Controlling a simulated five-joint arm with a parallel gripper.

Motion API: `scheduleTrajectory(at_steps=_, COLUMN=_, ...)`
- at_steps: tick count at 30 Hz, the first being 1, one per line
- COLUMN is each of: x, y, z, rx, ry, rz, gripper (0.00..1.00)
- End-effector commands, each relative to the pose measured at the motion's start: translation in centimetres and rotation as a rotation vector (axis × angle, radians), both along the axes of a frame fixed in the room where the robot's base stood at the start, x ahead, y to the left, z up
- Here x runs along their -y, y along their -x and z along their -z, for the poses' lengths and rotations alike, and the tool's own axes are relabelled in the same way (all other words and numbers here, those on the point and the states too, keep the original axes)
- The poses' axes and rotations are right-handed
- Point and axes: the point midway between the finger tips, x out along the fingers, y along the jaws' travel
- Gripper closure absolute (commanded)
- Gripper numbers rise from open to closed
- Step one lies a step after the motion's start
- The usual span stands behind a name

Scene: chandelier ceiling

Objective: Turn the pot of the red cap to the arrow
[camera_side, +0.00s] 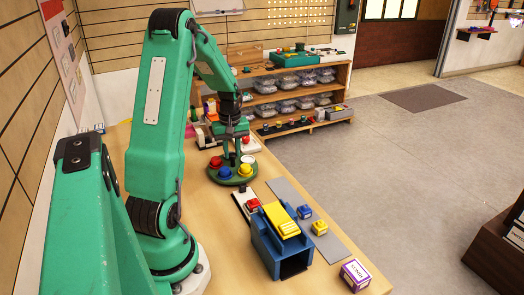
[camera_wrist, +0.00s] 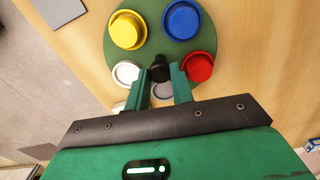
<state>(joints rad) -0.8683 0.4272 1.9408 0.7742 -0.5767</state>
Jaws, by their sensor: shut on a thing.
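A round green turntable (camera_side: 233,181) stands on the wooden table; it also fills the top of the wrist view (camera_wrist: 152,48). It carries pots with a red cap (camera_wrist: 198,67), a blue cap (camera_wrist: 181,20), a yellow cap (camera_wrist: 127,30) and a white top (camera_wrist: 126,73). A grey disc (camera_wrist: 163,91) shows partly between my fingers. In the side view the red cap (camera_side: 216,162) is at the turntable's left. My gripper (camera_wrist: 162,76) points down at the middle, shut on the black knob (camera_wrist: 159,66). I cannot make out the arrow.
A blue box (camera_side: 275,245) with a yellow top stands in front of the turntable, beside a grey strip (camera_side: 325,240) with small blue and yellow blocks. A purple-and-white box (camera_side: 355,275) is at the table's near edge. Shelves (camera_side: 290,95) stand behind.

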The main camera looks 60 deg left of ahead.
Motion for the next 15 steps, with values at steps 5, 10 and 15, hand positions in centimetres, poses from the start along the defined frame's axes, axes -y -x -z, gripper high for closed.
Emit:
scheduleTrajectory(at_steps=5, x=-0.04, y=-0.06, z=-0.08, rx=0.001, ry=-0.002, rz=-0.088, gripper=1.0)
scheduleTrajectory(at_steps=10, x=-0.05, y=-0.05, z=-0.09, rx=0.002, ry=-0.002, rz=-0.174, gripper=1.0)
scheduleTrajectory(at_steps=15, x=-0.05, y=-0.05, z=-0.09, rx=0.002, ry=-0.002, rz=-0.259, gripper=1.0)
